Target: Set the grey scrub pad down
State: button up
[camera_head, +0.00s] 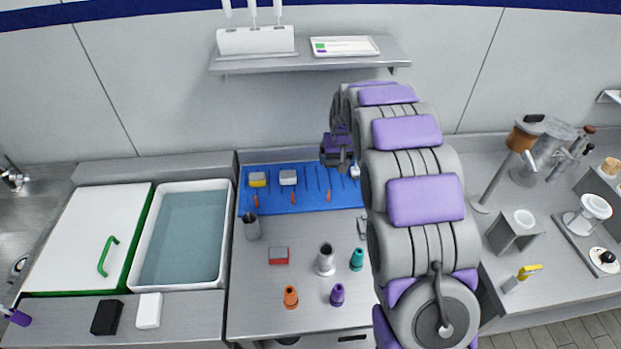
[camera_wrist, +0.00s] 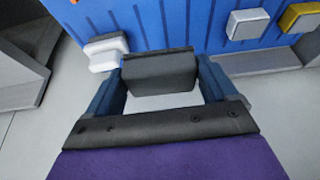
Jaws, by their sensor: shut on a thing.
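My gripper (camera_wrist: 160,92) is shut on a dark grey block-shaped pad (camera_wrist: 160,72), which sits between its two blue fingers in the wrist view. In the head view my gripper (camera_head: 338,160) is over the back of the counter, in front of the blue board (camera_head: 308,203). The held pad is too small and dark there to tell apart from the gripper. In the wrist view the pad is in front of the lower edge of the blue board (camera_wrist: 190,15); I cannot tell whether it touches anything below.
On the board are a yellow-edged pad (camera_head: 257,180), a light grey pad (camera_head: 288,177) and a white pad (camera_wrist: 105,52) close beside my gripper. A metal cup (camera_head: 252,227), a red-grey block (camera_head: 278,255) and a metal cylinder (camera_head: 325,260) stand on the counter (camera_head: 255,315).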

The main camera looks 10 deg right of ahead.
jog(key=w, duration=0.3)
jog(key=shift+a+r, duration=0.2)
jog(key=shift+r, duration=0.05)
jog(key=shift+w+a+f, duration=0.15)
jog(key=shift+w, duration=0.1)
notch_tip(320, 180, down, 10)
jog(key=b, duration=0.2)
jog(key=shift+b, duration=0.35)
jog(key=shift+r, duration=0.2)
jog(key=shift+f, duration=0.1)
jog(key=o, duration=1)
jog(key=shift+c, duration=0.2)
